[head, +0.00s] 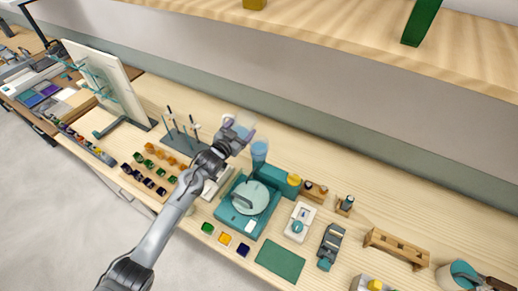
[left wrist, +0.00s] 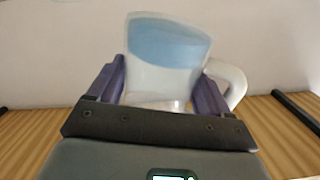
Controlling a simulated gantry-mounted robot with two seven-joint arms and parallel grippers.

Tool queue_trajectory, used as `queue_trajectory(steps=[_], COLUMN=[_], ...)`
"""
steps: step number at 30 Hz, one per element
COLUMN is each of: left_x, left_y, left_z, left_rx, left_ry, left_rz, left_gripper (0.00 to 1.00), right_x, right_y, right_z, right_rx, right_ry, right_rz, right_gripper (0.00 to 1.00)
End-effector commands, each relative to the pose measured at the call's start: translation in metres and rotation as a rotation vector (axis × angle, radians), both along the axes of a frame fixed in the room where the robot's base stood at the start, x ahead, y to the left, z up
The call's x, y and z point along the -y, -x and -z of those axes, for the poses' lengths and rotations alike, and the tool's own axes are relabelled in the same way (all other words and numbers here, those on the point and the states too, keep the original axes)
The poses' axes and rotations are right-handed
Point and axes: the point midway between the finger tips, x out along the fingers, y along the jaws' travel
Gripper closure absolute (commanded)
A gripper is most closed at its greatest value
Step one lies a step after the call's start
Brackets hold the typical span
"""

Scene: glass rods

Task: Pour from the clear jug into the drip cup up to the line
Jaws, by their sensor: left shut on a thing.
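My left gripper (head: 240,134) is shut on the clear jug (left wrist: 160,80), held above the bench. In the left wrist view the jug sits between the two purple fingers (left wrist: 162,88), with blue liquid in the part toward the top of the picture and a pale handle out to the right. In the head view the jug (head: 229,124) is small and partly hidden by the gripper. A translucent blue cup (head: 260,150), likely the drip cup, stands just right of the gripper, behind the teal grinder (head: 232,219). Its fill line cannot be made out. My right gripper is not in view.
The grinder has a pale round wheel (head: 246,198). Several orange and dark pieces lie left of my arm, near a rod stand (head: 180,140). A green mat (head: 281,259) and wooden rack (head: 396,247) are to the right. A shelf overhangs the back.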

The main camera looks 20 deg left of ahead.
Motion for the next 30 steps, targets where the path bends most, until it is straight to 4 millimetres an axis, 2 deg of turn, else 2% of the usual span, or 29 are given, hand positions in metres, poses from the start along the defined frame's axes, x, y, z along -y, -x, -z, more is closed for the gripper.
queue_trajectory(steps=[14, 20, 25, 30], left_x=[-0.009, -0.013, -0.016, -0.017], left_y=[0.049, 0.072, 0.088, 0.096], left_z=[-0.021, -0.026, -0.027, -0.03], left_rx=[-0.001, -0.001, 0.002, 0.002], left_ry=[-0.002, -0.002, -0.002, -0.002], left_rz=[-0.001, 0.0, 0.0, 0.0], left_gripper=[0.59, 0.59, 0.59, 0.59], right_x=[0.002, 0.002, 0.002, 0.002], right_y=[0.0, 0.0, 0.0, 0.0], right_z=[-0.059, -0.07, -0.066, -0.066], right_rx=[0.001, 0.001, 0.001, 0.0], right_ry=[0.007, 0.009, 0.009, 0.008], right_rz=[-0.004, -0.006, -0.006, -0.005], right_gripper=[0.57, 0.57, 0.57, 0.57])
